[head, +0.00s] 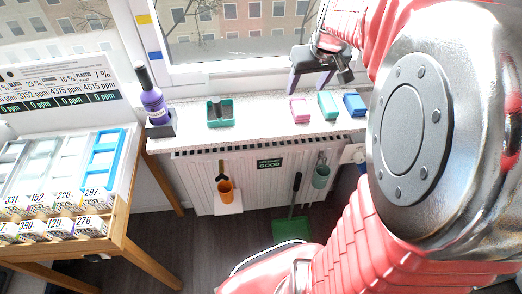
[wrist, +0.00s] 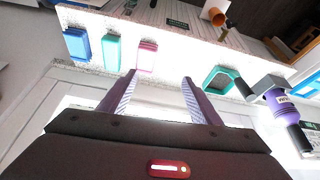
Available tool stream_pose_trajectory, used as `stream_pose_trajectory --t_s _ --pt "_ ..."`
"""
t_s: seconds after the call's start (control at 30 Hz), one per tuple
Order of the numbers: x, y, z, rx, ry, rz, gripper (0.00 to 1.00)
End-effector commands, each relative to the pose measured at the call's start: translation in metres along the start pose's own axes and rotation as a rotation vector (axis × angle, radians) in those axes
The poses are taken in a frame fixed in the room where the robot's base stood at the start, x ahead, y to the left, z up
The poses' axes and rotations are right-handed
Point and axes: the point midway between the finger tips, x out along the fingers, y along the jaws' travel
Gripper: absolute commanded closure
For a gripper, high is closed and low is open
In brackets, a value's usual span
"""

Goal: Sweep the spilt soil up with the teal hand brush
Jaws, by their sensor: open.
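My gripper (head: 311,86) is open and empty above the back of the white windowsill (head: 258,110); its two fingers also show in the wrist view (wrist: 160,77). A small teal block (head: 328,104) lies on the sill between a pink block (head: 299,110) and a blue block (head: 355,104). It may be the teal hand brush; bristles cannot be made out. In the wrist view the teal block (wrist: 112,52) lies left of the fingers, and the pink block (wrist: 147,56) is just beyond them. I cannot make out any spilt soil.
A teal tray-like holder (head: 220,114) and a purple bottle (head: 152,98) on a dark stand are left on the sill. An orange cup (head: 226,190) and a teal cup (head: 321,177) hang below. A green long-handled tool (head: 292,229) stands on the floor. A wooden table (head: 120,240) is left.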

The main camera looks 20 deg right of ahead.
Motion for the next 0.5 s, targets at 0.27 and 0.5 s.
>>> stream_pose_trajectory --t_s 0.27,0.5 --pt "-0.042 -0.078 0.043 -0.063 0.023 -0.024 0.43" --pt "-0.068 -0.126 0.092 -0.107 0.042 -0.047 0.43"
